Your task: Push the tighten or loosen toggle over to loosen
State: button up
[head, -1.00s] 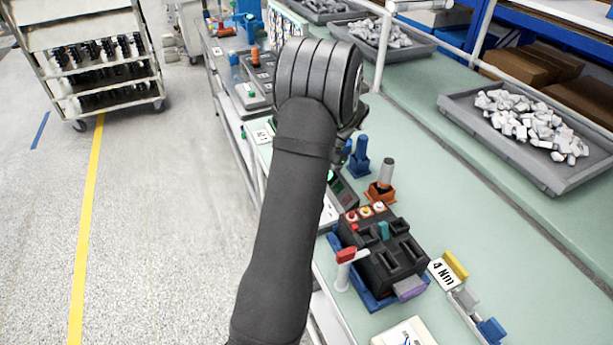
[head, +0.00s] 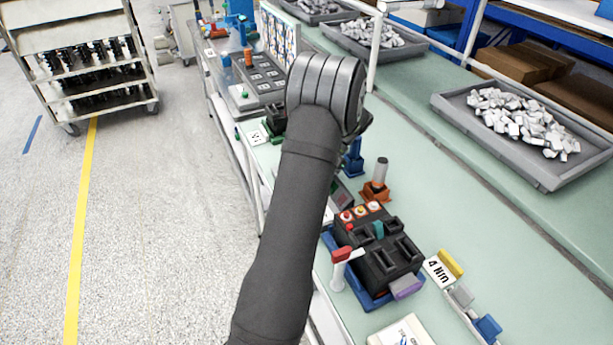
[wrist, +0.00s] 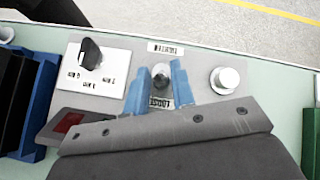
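My gripper (wrist: 158,68) has two blue fingers, one on each side of the toggle, with gaps visible between. The fingers are apart and hold nothing. One small label (wrist: 165,48) sits above the toggle and another label (wrist: 159,102) below it; both are upside down, and the lower one seems to read loosen. Which way the toggle leans is hard to tell. In the head view my arm hides the gripper and the toggle.
On the panel, a black selector knob (wrist: 91,54) is left of the toggle and a white round button (wrist: 224,79) is right. A red display (wrist: 68,122) is lower left. In the head view a black fixture (head: 385,262) and an orange holder (head: 376,190) stand on the bench near my arm.

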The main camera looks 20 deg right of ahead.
jog(key=shift+o, duration=0.7)
jog(key=v, duration=1.2)
jog(key=x, duration=1.2)
jog(key=shift+w, duration=0.1)
jog(key=shift+a, duration=0.1)
jog(key=shift+r, duration=0.1)
